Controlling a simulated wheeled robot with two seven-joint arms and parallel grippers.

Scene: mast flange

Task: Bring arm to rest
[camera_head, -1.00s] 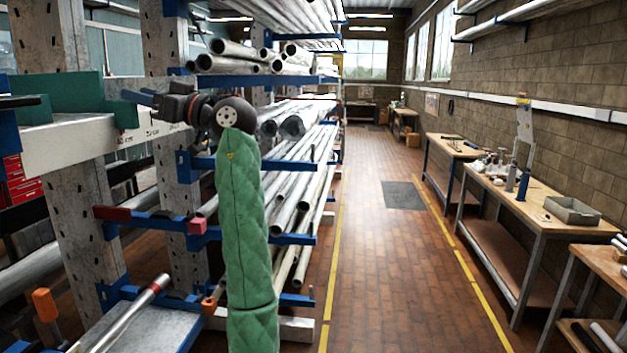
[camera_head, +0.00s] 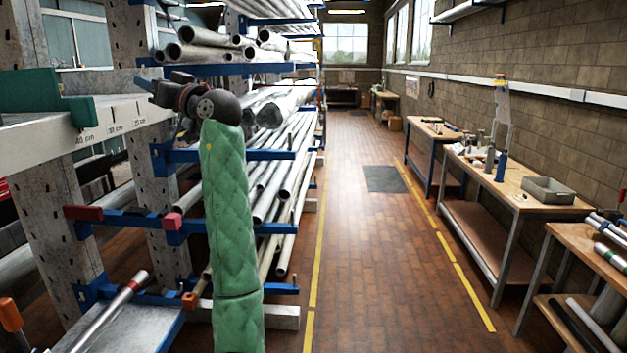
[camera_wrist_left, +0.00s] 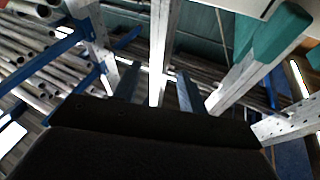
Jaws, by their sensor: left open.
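My left arm, in a green quilted sleeve, rises from the bottom of the head view in front of the pipe rack. My left gripper (camera_head: 160,90) is at its top, partly turned away beside the end of a marked grey beam. In the left wrist view the two fingers of the left gripper (camera_wrist_left: 158,88) stand apart with nothing held between them. Rack posts and pipes show beyond them. My right gripper is not in view.
The rack (camera_head: 220,70) with blue arms and metal pipes stands close behind the left arm. A green block (camera_head: 40,92) sits on the grey beam (camera_head: 90,125). A clear brick-floored aisle (camera_head: 365,260) runs between the rack and the workbenches (camera_head: 530,195) on the right.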

